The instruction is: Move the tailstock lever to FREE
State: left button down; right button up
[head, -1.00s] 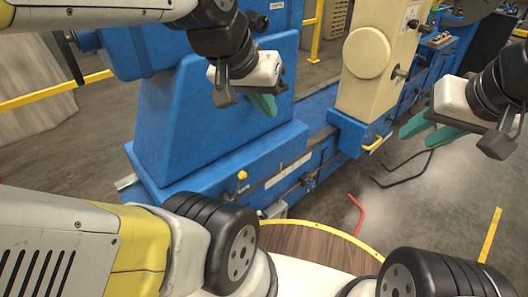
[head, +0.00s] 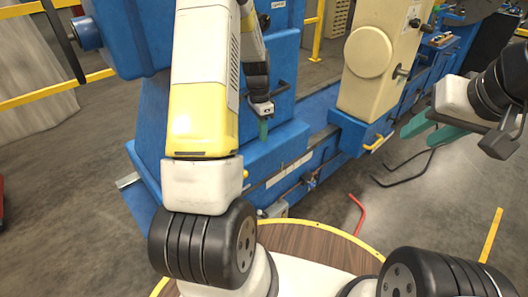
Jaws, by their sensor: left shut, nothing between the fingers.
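The blue machine housing (head: 150,115) stands at the left, partly hidden behind my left arm. A black knob (head: 264,20) shows near its top, beside a small white label (head: 278,4) too small to read. A yellow-knobbed handle (head: 246,174) low on the base is mostly covered by my arm. I cannot tell which one is the tailstock lever, or its setting. My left gripper (head: 263,134) points down in front of the housing, its teal fingers shut and empty. My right gripper (head: 416,137) is open and empty at the right, its teal fingers apart.
A cream column (head: 375,85) with a round cover stands on the blue bed right of centre. A yellow handle (head: 375,143) sticks out below it. Red (head: 357,214) and black (head: 400,178) bars show over the floor. A yellow rail (head: 35,97) runs at the left.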

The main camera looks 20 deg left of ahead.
pick_arm(q)
notch_tip(320, 180, down, 7)
jog(key=a+m+g, duration=0.1)
jog(key=shift+w+a+m, duration=0.2)
jog(key=shift+w+m, duration=0.05)
jog(key=shift+m, duration=0.05)
notch_tip(320, 180, down, 10)
jog(key=s+d, duration=0.1)
jog(key=s, duration=0.1)
jog(key=shift+s+a+r, duration=0.25)
jog(key=shift+a, duration=0.3)
jog(key=shift+s+a+r, duration=0.2)
jog(key=shift+a+r, duration=0.05)
jog(key=shift+a, duration=0.3)
jog(key=shift+s+a+r, duration=0.25)
jog(key=shift+a, duration=0.3)
